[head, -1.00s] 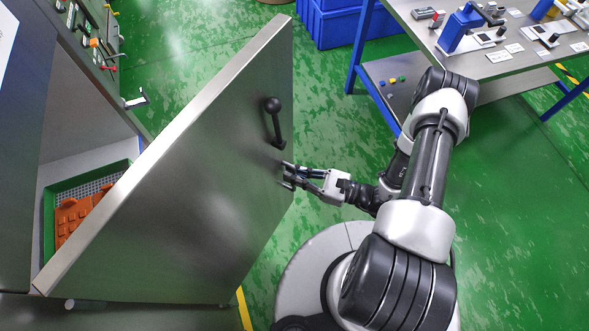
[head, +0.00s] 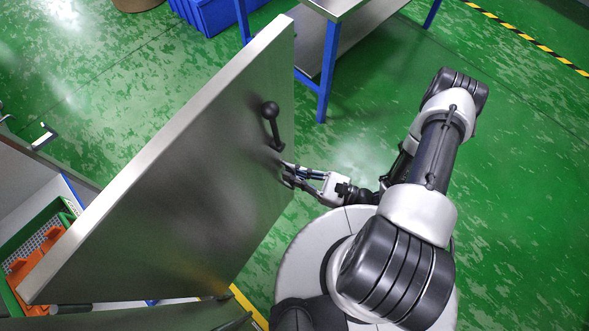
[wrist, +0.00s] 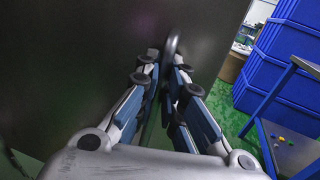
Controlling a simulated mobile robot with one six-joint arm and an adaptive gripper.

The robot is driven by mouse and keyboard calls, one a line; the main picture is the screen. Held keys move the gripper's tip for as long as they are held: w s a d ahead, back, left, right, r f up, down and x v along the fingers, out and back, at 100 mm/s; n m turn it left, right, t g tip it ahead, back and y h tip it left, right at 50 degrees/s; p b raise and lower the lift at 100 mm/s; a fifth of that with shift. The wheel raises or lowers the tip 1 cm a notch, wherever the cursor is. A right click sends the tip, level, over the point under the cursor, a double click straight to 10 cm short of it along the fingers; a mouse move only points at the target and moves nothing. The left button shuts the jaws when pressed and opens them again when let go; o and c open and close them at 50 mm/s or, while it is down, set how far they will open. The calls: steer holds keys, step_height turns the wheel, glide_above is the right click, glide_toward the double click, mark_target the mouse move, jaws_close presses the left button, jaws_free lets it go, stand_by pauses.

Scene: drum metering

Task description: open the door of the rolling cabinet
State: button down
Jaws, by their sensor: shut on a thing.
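The rolling cabinet's grey metal door (head: 170,185) stands wide open, swung well away from the cabinet's inside at the lower left of the head view. A black handle (head: 271,125) with a round knob at its upper end is on the door's face near the free edge. My gripper (head: 284,172) is at the handle's lower end, close against the door. The exact contact is partly hidden by the finger pads.
Inside the cabinet is a green tray (head: 22,238) with orange parts (head: 30,262). A blue-legged table (head: 326,75) stands beyond the door's free edge. Blue crates (head: 212,12) are at the back. Green floor (head: 530,190) to the right is clear.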

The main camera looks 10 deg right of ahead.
stand_by(0.3)
steer(key=c, duration=1.7)
jaws_free()
steer(key=shift+d, duration=0.1)
steer(key=v, duration=1.2)
